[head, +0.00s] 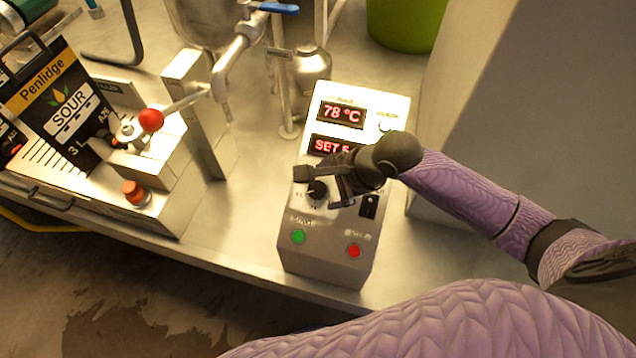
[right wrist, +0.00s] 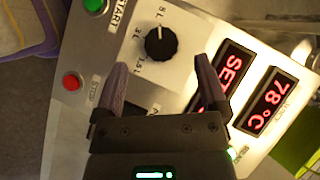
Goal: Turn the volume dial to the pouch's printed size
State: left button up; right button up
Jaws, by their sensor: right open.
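The volume dial (head: 317,190) is a black knob on the grey control box (head: 325,262). In the right wrist view the dial (right wrist: 160,43) has marks that read 5 L, 3 L and 1.5 L, and its white line points toward the 5 L mark. The lower red display (head: 332,146) starts with "SET 5"; my arm hides the rest. The black pouch (head: 70,108) at the left is printed "Penlidge SOUR" and 3 L. My right gripper (head: 323,186) is open at the dial, its fingers (right wrist: 160,66) apart on either side and short of it. My left gripper is not in view.
The box has a green START button (head: 298,236), a red button (head: 353,250), a black switch (head: 369,206) and a 78 °C display (head: 342,112). A red-ball lever (head: 151,120) and metal pipework stand to the left. A grey wall (head: 520,110) is close on the right.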

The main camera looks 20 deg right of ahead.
aim_at(319, 189)
jog(key=b+x, duration=0.1)
jog(key=x, duration=0.2)
jog(key=shift+w+f, duration=0.15)
jog(key=shift+f, duration=0.15)
jog(key=shift+w+a+f, duration=0.15)
jog(key=shift+a+f, duration=0.05)
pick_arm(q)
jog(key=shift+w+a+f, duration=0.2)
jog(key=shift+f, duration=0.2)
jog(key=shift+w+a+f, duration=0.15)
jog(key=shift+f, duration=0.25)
